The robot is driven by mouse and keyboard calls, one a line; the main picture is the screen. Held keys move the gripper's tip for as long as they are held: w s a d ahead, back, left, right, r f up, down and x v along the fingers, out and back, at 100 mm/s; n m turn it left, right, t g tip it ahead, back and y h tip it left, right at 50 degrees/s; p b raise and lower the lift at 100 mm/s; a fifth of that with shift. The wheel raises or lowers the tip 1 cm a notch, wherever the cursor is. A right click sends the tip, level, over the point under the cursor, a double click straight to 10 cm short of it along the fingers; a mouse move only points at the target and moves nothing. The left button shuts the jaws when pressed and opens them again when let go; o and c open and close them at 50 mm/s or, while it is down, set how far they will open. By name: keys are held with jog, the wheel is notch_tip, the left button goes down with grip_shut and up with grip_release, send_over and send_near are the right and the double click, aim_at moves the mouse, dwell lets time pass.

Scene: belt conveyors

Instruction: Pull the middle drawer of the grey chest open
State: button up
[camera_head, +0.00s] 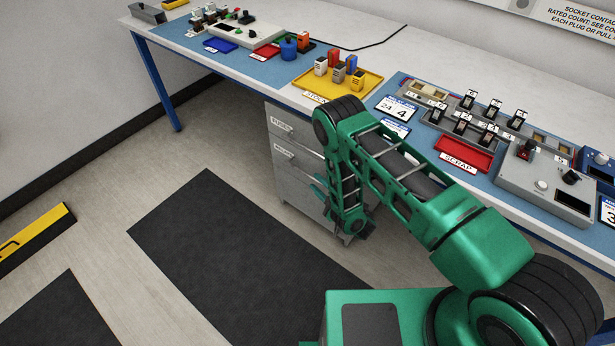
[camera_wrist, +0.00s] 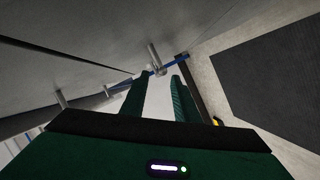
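The grey chest (camera_head: 290,185) stands under the bench in the head view. Its top drawer (camera_head: 302,132) and the labelled middle drawer (camera_head: 304,168) look closed, and the lower front is partly hidden behind my arm. My gripper (camera_head: 322,190) is low in front of the chest, and its fingers also show in the wrist view (camera_wrist: 160,78). The fingers are apart, with nothing clearly held between them. A bar handle (camera_wrist: 155,58) stands out from the chest front just beyond the fingertips; contact cannot be told. Another handle (camera_wrist: 60,98) is further left.
The bench (camera_head: 228,58) above carries a yellow tray (camera_head: 365,86), a red scrap tray (camera_head: 480,154) and several devices. A blue bench leg (camera_head: 157,82) stands to the left. Dark mats (camera_head: 235,235) lie on open floor before the chest. A yellow-black barrier (camera_head: 38,235) is at far left.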

jog(key=x, duration=0.6)
jog(key=shift+w+a, duration=0.15)
jog(key=shift+a, duration=0.05)
